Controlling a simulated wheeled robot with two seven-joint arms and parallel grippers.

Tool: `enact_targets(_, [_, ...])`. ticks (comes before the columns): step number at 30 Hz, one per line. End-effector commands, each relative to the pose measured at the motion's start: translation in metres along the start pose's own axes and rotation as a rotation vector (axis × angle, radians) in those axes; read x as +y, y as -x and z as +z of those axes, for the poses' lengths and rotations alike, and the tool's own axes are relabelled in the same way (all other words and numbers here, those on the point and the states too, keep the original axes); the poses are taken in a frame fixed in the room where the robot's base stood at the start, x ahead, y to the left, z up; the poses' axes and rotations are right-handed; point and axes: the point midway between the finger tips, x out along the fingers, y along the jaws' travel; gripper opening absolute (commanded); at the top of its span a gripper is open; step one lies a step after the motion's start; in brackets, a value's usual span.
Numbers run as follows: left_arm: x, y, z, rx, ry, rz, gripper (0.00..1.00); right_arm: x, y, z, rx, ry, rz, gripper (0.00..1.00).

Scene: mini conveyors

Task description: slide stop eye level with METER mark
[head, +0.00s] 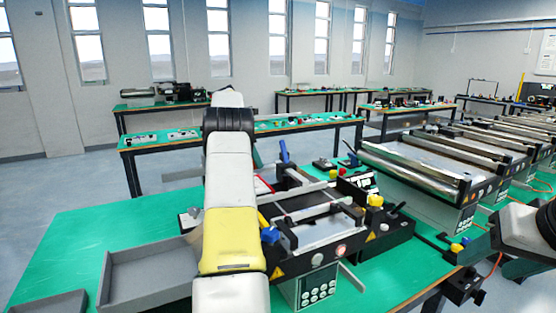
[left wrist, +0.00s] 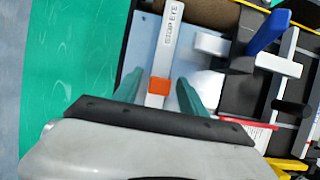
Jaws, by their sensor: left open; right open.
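In the left wrist view a pale bar lettered "STOP EYE" (left wrist: 172,36) runs down toward my left gripper (left wrist: 158,92). An orange block (left wrist: 159,86) sits at the lower end of the visible bar, between the two teal fingers. The fingers are open, one on each side of the block, with a gap visible on both sides. I cannot make out a METER mark in either view. In the head view my left arm hides most of the area around the bar.
A mini conveyor (head: 322,232) with a button panel stands right of my left arm. A blue lever (left wrist: 268,32) and a white T-shaped part (left wrist: 278,66) are close right of the bar.

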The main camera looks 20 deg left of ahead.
Motion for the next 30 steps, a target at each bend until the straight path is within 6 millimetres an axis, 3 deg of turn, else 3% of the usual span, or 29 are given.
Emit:
enact_targets(15, [0.002,0.069,0.0,-0.001,0.0,0.004,0.49,0.0,0.0,0.0,0.0,0.0,0.0,0.54])
enact_targets(30, [0.0,0.077,0.0,0.0,0.0,0.0,0.49,0.0,0.0,0.0,0.0,0.0,0.0,0.54])
